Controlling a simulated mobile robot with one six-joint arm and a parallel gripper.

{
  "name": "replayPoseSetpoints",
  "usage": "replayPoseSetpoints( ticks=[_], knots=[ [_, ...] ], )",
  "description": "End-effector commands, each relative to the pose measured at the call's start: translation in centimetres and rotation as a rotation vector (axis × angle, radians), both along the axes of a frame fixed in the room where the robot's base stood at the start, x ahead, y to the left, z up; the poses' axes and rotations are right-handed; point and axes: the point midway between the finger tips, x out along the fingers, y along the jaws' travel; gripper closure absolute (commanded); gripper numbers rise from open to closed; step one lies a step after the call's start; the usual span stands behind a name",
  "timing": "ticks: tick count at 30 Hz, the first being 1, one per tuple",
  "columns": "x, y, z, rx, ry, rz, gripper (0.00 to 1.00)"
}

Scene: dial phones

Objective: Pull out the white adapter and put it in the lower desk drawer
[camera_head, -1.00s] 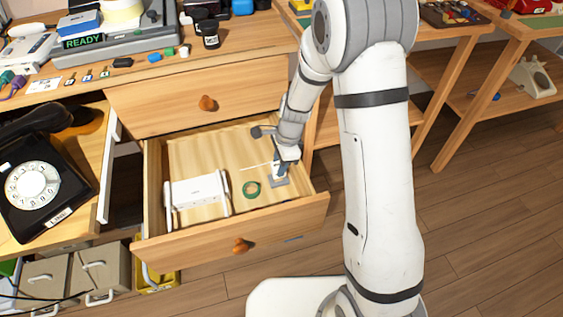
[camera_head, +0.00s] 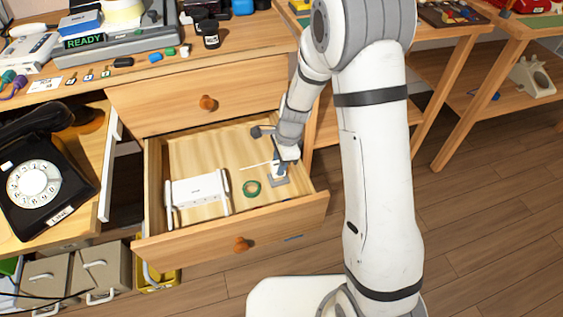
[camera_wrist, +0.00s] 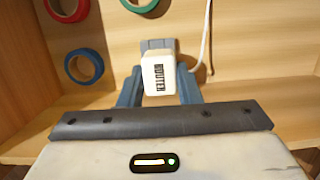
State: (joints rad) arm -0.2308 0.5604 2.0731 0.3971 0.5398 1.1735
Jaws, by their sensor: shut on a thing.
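The adapter shows there only as a small white patch.
The wrist view also shows a blue ring (camera_wrist: 84,66). The upper drawer (camera_head: 245,95) is shut above. The drawer's middle floor is mostly clear.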

Motion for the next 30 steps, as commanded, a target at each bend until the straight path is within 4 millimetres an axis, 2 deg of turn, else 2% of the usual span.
replayPoseSetpoints(
  ticks=[1,3,24,25,30],
  knots=[
    [-0.6,-0.1,-1.1,-0.004,0.018,0.001,0.82],
    [-0.7,-0.1,-1.3,-0.005,0.020,0.001,0.82],
    [-0.7,-0.1,-2.5,-0.004,0.021,0.000,0.82],
    [-0.7,-0.1,-2.6,-0.004,0.021,0.000,0.68],
    [-0.7,-0.1,-2.6,-0.004,0.021,0.000,0.54]
  ],
)
